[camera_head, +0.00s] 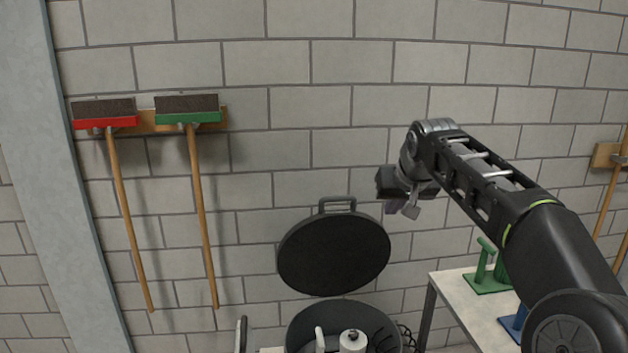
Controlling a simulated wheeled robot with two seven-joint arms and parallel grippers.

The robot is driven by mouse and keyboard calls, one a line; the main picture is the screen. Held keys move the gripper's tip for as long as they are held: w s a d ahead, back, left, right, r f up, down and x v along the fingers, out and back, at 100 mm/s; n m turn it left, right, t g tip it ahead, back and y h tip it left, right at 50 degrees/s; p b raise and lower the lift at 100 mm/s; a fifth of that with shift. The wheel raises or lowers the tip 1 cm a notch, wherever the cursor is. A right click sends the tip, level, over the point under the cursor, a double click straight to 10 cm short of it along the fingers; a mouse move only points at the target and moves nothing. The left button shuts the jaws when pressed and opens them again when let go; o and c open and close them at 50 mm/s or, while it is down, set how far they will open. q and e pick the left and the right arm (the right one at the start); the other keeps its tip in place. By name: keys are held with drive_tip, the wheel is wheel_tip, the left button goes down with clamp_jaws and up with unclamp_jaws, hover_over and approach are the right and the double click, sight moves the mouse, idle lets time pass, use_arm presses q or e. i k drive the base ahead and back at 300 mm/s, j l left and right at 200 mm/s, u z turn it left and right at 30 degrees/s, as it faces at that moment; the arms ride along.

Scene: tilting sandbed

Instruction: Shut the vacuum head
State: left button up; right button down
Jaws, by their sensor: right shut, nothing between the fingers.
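The vacuum head's round black lid (333,253) stands raised, nearly upright, with a handle (337,204) at its top edge. Below it the open black round body (300,325) shows, with a white part (352,341) inside; its lower part is cut off by the picture edge. My right gripper (405,209) is shut and empty, above and to the right of the lid, apart from it. My left gripper is not in view.
A table (455,296) at the right bears a green stand (487,280) and a blue one (514,325). A red-headed broom (105,122) and a green-headed broom (188,117) hang on the brick wall at the left. Free room lies left of the lid.

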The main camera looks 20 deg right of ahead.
sight(331, 253)
drive_tip(key=i, duration=1)
